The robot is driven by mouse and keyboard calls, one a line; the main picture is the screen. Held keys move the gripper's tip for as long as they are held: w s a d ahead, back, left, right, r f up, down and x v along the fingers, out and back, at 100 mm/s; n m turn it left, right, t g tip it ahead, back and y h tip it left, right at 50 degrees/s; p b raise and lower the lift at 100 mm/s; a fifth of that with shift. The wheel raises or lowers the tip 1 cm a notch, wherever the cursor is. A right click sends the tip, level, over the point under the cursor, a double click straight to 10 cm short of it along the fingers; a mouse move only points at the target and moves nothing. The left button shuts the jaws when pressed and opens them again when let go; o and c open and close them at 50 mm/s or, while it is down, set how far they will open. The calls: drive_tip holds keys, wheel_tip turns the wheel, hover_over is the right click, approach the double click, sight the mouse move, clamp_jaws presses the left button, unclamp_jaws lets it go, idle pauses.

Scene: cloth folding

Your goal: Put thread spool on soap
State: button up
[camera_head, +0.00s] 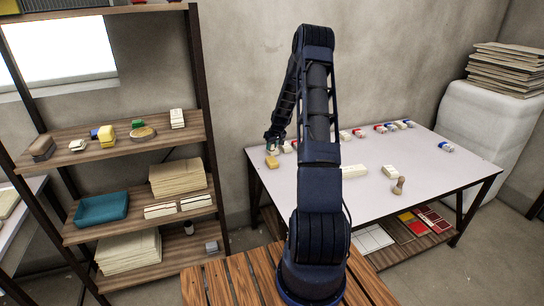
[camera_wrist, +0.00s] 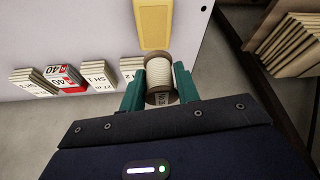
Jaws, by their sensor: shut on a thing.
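My gripper (camera_wrist: 160,84) is shut on a thread spool (camera_wrist: 159,74), seen between its green fingers in the wrist view. The spool has cream thread and brown ends. A yellow block (camera_wrist: 152,22), which looks like the soap, lies on the white table just beyond the spool in the wrist view. It also shows in the head view (camera_head: 271,162) at the table's left end. My gripper (camera_head: 274,143) is above that end, close to the yellow block. The spool cannot be made out in the head view. I cannot tell whether the spool touches the soap.
The white table (camera_head: 430,160) holds small boxes (camera_head: 390,171), a wooden stamp-like piece (camera_head: 398,186) and a row of red, blue and white items (camera_head: 392,127) at the back. A shelf (camera_head: 165,225) stands left, past a gap. Labelled stacks (camera_wrist: 68,78) line the table edge.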

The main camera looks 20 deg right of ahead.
sight(271, 159)
drive_tip(key=shift+f, duration=3.1)
drive_tip(key=shift+f, duration=0.1)
drive_tip(key=o, duration=0.9)
drive_tip(key=shift+o, duration=0.2)
